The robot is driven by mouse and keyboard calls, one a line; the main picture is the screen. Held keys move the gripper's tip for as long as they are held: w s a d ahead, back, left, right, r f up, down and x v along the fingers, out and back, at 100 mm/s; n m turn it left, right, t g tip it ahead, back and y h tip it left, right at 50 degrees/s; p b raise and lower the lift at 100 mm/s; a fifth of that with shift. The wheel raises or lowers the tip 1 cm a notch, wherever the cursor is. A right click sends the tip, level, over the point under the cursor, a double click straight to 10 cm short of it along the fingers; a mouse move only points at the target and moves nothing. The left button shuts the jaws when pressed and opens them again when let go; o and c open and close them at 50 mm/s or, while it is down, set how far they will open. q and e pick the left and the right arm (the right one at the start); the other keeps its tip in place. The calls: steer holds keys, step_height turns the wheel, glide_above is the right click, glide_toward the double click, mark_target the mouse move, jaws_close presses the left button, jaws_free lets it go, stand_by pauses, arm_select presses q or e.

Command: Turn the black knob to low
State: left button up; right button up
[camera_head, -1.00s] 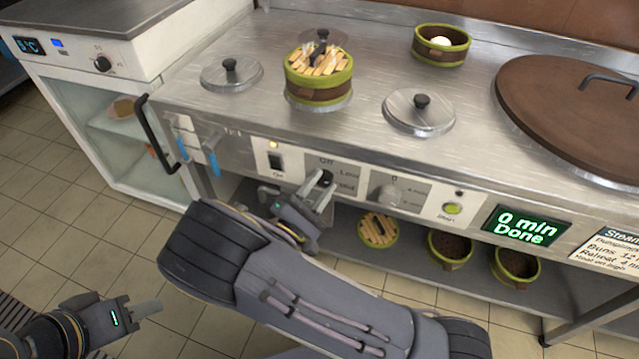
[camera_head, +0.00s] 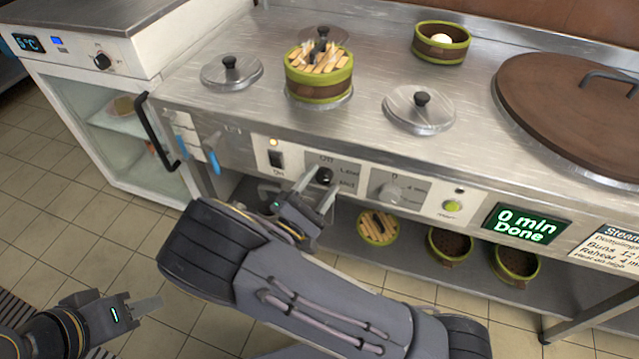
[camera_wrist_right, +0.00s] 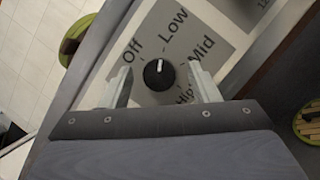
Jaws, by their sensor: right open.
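The black knob (camera_head: 325,175) sits on the steel front panel, on a grey label plate. In the right wrist view the knob (camera_wrist_right: 159,76) has a white mark pointing up, roughly toward the printed Low and away from Off, Mid and High. My right gripper (camera_head: 317,193) is open in front of the knob. In the right wrist view its fingers (camera_wrist_right: 159,82) stand on either side of the knob, with a gap on both sides. My left gripper (camera_head: 148,304) is low at the left, away from the counter; its fingers overlap in view.
A grey knob (camera_head: 390,193), a black switch (camera_head: 276,159) and a green button (camera_head: 452,206) share the panel. The display (camera_head: 527,224) reads "0 min Done". Blue-handled taps (camera_head: 212,160) are left. A shelf with baskets (camera_head: 450,246) lies below.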

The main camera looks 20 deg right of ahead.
steer(key=v, duration=0.7)
steer(key=shift+s+a+p, duration=0.2)
steer(key=shift+a+p, duration=0.1)
steer(key=shift+p, duration=0.1)
steer(key=shift+f, duration=0.1)
steer(key=s+d+r+m+g+y, duration=0.1)
steer(key=s+d+m+g, duration=0.15)
steer(key=d+g, duration=0.25)
steer(key=s+d+m+g, duration=0.1)
steer(key=d+m+g, duration=0.2)
steer(key=d+g, duration=0.25)
steer(key=s+d+r+m+g+y, duration=0.2)
steer(key=s+m+y, duration=0.2)
steer(key=s+y, duration=0.3)
steer(key=s+d+r+m+g+y, duration=0.25)
steer(key=s+m+y, duration=0.2)
steer(key=y, duration=0.35)
step_height(320, 180, up, 33)
steer(key=s+a+m+t+y+p, duration=0.1)
steer(key=t+p, duration=0.5)
steer(key=p, duration=2.1)
steer(key=s+m+y, duration=0.1)
steer(key=m+y, duration=0.1)
steer(key=y, duration=0.1)
steer(key=shift+s+a+t, duration=0.2)
steer(key=shift+a+t, duration=0.05)
steer(key=shift+t, duration=0.15)
